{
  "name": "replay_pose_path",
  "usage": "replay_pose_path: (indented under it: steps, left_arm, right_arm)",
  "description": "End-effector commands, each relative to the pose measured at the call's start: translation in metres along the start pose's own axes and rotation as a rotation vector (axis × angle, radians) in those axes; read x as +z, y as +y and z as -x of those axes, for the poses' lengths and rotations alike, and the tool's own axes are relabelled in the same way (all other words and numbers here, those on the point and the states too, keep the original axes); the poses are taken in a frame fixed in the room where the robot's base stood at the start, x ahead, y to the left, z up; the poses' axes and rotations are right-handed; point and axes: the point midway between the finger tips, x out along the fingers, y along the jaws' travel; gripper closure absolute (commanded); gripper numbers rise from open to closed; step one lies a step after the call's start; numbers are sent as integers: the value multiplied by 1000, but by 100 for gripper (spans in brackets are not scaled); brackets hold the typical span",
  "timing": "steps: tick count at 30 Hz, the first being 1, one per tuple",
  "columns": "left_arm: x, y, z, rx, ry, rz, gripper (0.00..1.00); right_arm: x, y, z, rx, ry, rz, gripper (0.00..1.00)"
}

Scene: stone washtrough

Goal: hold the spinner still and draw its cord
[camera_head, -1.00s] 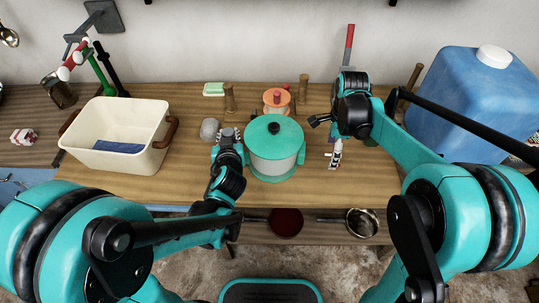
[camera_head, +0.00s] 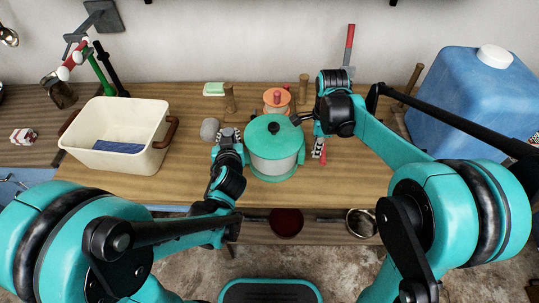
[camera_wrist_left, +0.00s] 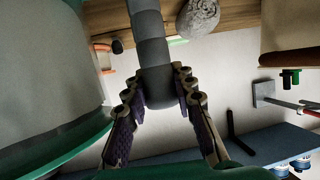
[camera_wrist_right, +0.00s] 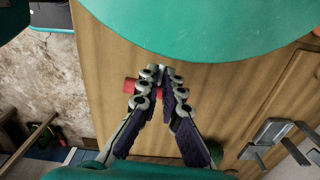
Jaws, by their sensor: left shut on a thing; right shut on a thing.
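The spinner (camera_head: 275,163) stands on the wooden bench, a pale tub with a green lid (camera_head: 262,135) and a dark knob on top. My left gripper (camera_head: 228,135) is at its left side. In the left wrist view, the left gripper (camera_wrist_left: 160,92) is shut on a grey bar-like handle (camera_wrist_left: 150,45) beside the tub. My right gripper (camera_head: 319,150) is low at the spinner's right side. In the right wrist view, the right gripper (camera_wrist_right: 160,78) is shut on a small red pull (camera_wrist_right: 131,86), close to the green lid (camera_wrist_right: 210,25). I cannot make out the cord.
A cream basin (camera_head: 120,125) with brown handles stands at left. A grey stone (camera_head: 209,129) lies behind my left gripper. An orange-topped pot (camera_head: 277,98) and wooden pegs (camera_head: 229,97) stand behind the spinner. A blue jug (camera_head: 455,100) stands at right. The bench front is clear.

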Motion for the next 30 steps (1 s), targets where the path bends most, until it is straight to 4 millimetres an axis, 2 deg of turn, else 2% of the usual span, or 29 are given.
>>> replay_pose_path:
  steps: [3,18,30]
  left_arm:
    - [0,-1,0,-2,-1,-1,100]
    - [0,-1,0,-3,-1,-1,100]
    - [0,-1,0,-3,-1,-1,100]
  right_arm:
    - [-18,0,0,0,1,-5,100]
    - [-77,0,1,0,3,-4,100]
    - [-80,0,1,0,4,-1,100]
